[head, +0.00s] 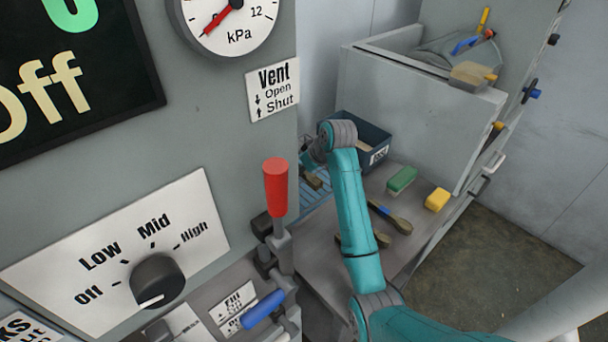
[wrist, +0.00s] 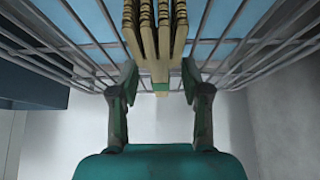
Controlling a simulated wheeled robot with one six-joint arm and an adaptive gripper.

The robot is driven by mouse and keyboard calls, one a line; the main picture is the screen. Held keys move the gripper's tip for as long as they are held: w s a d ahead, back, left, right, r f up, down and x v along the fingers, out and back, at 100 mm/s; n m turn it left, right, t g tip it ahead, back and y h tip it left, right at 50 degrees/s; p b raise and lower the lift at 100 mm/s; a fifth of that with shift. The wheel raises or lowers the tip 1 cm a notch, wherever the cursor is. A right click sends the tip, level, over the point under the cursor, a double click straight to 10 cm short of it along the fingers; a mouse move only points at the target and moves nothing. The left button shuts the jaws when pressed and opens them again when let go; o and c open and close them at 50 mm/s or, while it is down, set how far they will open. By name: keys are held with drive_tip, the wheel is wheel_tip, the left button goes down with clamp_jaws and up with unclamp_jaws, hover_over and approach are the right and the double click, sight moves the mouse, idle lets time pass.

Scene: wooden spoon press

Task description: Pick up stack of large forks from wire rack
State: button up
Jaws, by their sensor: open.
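My gripper (wrist: 160,75) is open, with one finger on each side of the stack's near end. I see no clear contact between fingers and stack. In the head view, part of the rack (head: 316,194) shows left of my arm, which largely hides the gripper and stack.
A dark labelled bin (head: 368,137) stands behind my arm. A green brush (head: 402,179), a yellow block (head: 437,200) and a blue-marked brush (head: 391,217) lie on the grey bench (head: 410,245). A red-handled lever (head: 276,188) and a control panel (head: 110,255) stand at the left.

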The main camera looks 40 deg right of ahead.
clamp_jaws()
